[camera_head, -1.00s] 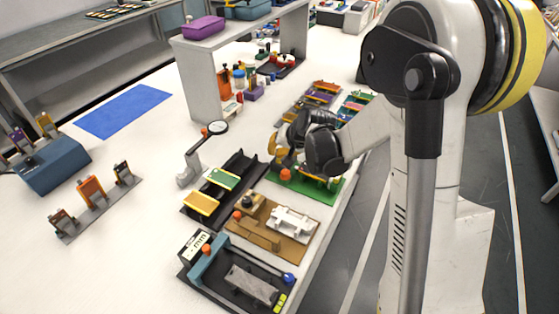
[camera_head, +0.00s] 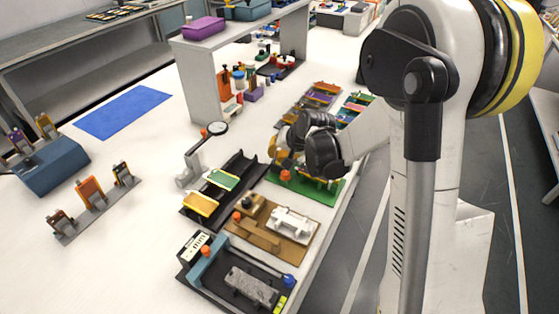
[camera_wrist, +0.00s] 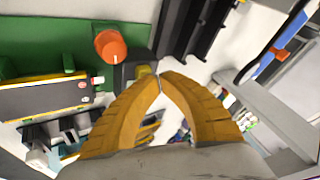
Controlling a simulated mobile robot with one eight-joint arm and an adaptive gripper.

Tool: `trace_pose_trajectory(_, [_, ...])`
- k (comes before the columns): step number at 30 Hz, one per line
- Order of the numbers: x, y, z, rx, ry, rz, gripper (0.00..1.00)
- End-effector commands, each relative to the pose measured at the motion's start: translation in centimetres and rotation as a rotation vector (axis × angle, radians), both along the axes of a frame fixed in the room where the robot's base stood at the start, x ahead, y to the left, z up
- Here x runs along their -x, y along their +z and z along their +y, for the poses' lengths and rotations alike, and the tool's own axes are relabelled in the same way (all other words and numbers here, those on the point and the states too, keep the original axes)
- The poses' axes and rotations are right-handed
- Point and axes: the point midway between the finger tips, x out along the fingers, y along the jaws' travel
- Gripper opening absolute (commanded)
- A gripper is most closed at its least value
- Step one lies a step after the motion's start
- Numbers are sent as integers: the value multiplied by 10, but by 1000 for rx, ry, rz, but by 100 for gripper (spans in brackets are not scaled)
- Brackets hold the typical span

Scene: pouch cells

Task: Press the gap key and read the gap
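A black fixture (camera_head: 215,284) at the front of the table has a blue-grey bridge, an orange knob (camera_head: 206,250) and a small display (camera_head: 193,241) with marks too small to read surely. A grey speckled slab (camera_head: 251,286) lies on it. A green board (camera_head: 325,192) farther back has another orange knob (camera_head: 286,175), which also shows in the wrist view (camera_wrist: 110,46). My gripper (camera_wrist: 160,75) has its yellow fingers brought together at the tips, with nothing between them. It hangs over the green board's edge, beside that knob, apart from it in the picture. I cannot tell which knob is the gap key.
A brown board (camera_head: 259,238) with a white part lies between the green board and the black fixture. A black rack (camera_head: 240,170) holds green and yellow plates.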

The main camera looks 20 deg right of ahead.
Motion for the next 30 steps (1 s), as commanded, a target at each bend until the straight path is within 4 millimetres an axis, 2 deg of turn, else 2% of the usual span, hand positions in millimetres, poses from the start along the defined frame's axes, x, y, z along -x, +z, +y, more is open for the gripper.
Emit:
trace_pose_trajectory(17, [0,-3,0,0,0,0,0])
trace_pose_trajectory(30, [0,16,0,0,0,0,0])
